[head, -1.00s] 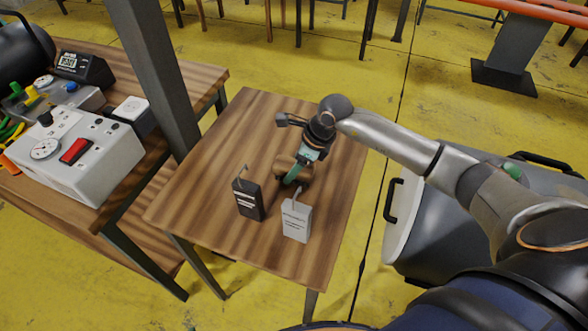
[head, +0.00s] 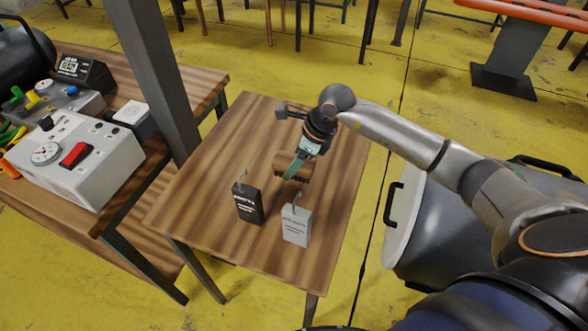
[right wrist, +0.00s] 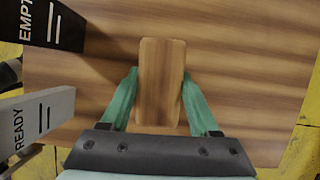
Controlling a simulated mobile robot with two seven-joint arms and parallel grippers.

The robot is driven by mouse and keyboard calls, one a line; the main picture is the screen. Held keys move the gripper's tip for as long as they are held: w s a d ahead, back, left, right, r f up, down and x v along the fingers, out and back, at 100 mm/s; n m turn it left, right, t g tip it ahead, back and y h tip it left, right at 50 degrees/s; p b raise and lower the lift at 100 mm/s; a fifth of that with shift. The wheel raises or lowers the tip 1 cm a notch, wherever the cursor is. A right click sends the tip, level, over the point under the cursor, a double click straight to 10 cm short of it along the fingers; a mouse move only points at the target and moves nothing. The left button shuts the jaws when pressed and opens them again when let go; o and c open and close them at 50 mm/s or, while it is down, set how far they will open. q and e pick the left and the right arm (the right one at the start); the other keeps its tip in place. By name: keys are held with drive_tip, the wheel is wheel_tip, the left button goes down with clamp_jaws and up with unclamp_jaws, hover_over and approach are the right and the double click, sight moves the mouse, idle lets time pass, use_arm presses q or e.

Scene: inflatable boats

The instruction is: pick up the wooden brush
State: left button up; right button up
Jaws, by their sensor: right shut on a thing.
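The wooden brush (head: 286,161) shows in the head view as a small brown block with dark bristles beneath it, over the small wooden table (head: 215,165). My right gripper (head: 294,168) is shut on it, with green fingers on either side. In the right wrist view, the brush's wooden back (right wrist: 162,80) sits between the two green fingers of my right gripper (right wrist: 160,100). The brush appears a little above the tabletop. My left gripper is not in view.
A black tag-like block (head: 247,204) and a grey one (head: 297,225) with hooks stand near the brush. A grey post (head: 155,75) and a bench with a control box (head: 75,155) are at left.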

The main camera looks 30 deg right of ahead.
drive_tip(key=s+r, duration=0.1)
drive_tip(key=r, duration=0.1)
drive_tip(key=s+d+r, duration=0.1)
drive_tip(key=s+r, duration=0.3)
drive_tip(key=shift+d+r, duration=0.15)
drive_tip(key=shift+d, duration=0.15)
drive_tip(key=s+d+r+b, duration=0.2)
drive_tip(key=s+r, duration=0.2)
drive_tip(key=s, duration=0.4)
drive_tip(key=shift+s+d, duration=0.15)
drive_tip(key=shift+s, duration=0.05)
